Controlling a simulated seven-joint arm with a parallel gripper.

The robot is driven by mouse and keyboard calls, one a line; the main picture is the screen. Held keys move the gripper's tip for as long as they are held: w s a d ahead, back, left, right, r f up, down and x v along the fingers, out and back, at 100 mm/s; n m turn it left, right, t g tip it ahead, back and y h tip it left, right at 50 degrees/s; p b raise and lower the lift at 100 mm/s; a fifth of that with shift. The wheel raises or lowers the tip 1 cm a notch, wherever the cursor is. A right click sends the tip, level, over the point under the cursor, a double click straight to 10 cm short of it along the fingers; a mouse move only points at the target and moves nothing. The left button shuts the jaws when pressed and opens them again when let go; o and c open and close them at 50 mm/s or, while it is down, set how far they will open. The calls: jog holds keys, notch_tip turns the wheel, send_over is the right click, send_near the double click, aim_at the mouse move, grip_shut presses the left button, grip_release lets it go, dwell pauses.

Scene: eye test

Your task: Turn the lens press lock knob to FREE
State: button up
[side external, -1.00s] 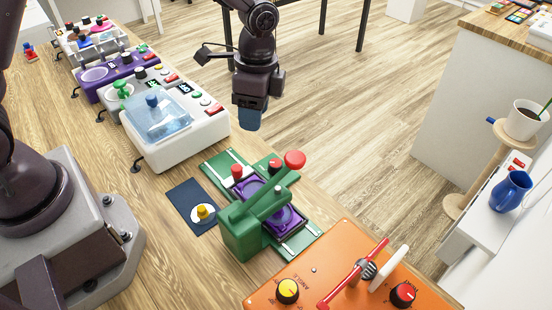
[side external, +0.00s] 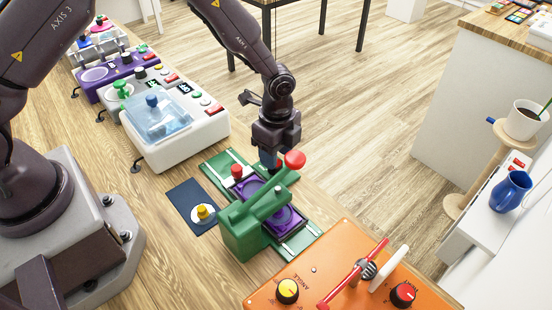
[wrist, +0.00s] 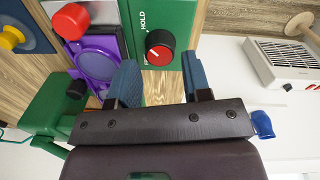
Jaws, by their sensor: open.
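HOLD is printed beside the knob; another small marking is too small to read. My gripper (wrist: 161,80) is open, its two blue fingers apart, with the knob beyond and between them, apparently untouched.
A dark blue pad with a yellow knob (side external: 202,212) lies left of the press. An orange panel (side external: 330,262) is in front; a white machine with a clear lid (side external: 158,115) is behind left.

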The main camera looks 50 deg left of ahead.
jog(key=shift+f, duration=1.3)
jog(key=c, duration=0.6)
jog(key=shift+c, duration=0.2)
